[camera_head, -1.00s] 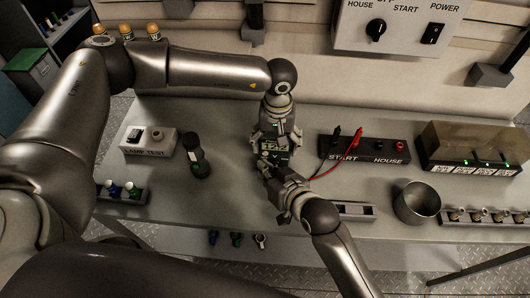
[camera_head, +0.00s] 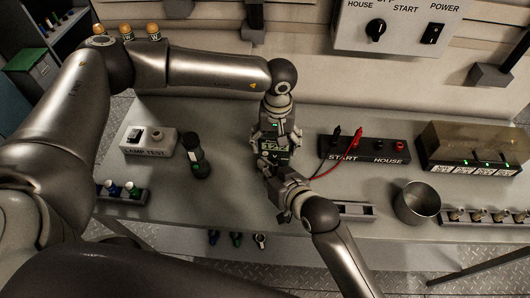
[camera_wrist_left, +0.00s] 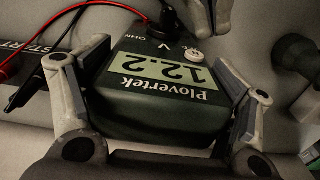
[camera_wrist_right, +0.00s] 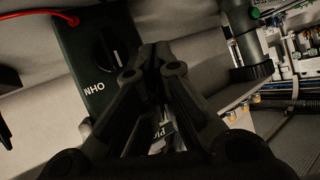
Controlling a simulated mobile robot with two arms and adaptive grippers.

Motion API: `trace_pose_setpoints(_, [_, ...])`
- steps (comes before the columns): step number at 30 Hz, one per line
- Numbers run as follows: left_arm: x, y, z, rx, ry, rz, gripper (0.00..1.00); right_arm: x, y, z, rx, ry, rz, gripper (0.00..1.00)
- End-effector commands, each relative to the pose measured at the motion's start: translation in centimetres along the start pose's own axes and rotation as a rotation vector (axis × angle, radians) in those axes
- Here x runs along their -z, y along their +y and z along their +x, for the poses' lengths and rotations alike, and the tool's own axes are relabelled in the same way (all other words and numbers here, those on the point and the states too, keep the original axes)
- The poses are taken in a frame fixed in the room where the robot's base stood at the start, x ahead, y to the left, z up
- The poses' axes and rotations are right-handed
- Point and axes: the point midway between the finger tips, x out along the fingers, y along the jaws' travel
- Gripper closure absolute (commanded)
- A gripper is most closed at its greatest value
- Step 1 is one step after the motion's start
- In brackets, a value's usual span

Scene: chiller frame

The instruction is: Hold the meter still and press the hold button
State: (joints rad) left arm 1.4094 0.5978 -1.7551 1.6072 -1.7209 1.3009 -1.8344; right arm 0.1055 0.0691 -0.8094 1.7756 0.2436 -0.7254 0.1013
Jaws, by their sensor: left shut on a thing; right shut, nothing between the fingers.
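The meter (camera_head: 273,146) is a dark green box held above the bench. In the left wrist view the meter (camera_wrist_left: 150,115) reads 12.2 and carries a pale round button (camera_wrist_left: 196,57) beside the display. My left gripper (camera_head: 276,134) is shut on it, one finger on each side (camera_wrist_left: 163,100). My right gripper (camera_head: 262,168) is shut and empty at the near end of the meter. Its tips show close to the button in the left wrist view (camera_wrist_left: 200,35); contact cannot be told. The right wrist view shows the meter's black dial (camera_wrist_right: 108,50) beside my closed fingers (camera_wrist_right: 158,55).
Red and black leads run to the START/HOUSE terminal block (camera_head: 365,149) at right. A metal cup (camera_head: 417,202) and a charger box (camera_head: 470,150) stand farther right. A lamp test box (camera_head: 148,140) and a dark cylinder (camera_head: 195,156) stand at left on the bench (camera_head: 230,205).

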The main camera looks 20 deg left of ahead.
Motion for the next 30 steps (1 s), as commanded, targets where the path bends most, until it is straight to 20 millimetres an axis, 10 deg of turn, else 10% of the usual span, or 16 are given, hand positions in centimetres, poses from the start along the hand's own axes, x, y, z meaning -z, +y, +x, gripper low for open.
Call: trace_pose_setpoints(30, [-0.39,-0.25,0.65,0.008,-0.010,0.001,0.55,0.36,0.58,0.82,0.000,0.000,0.000,1.00])
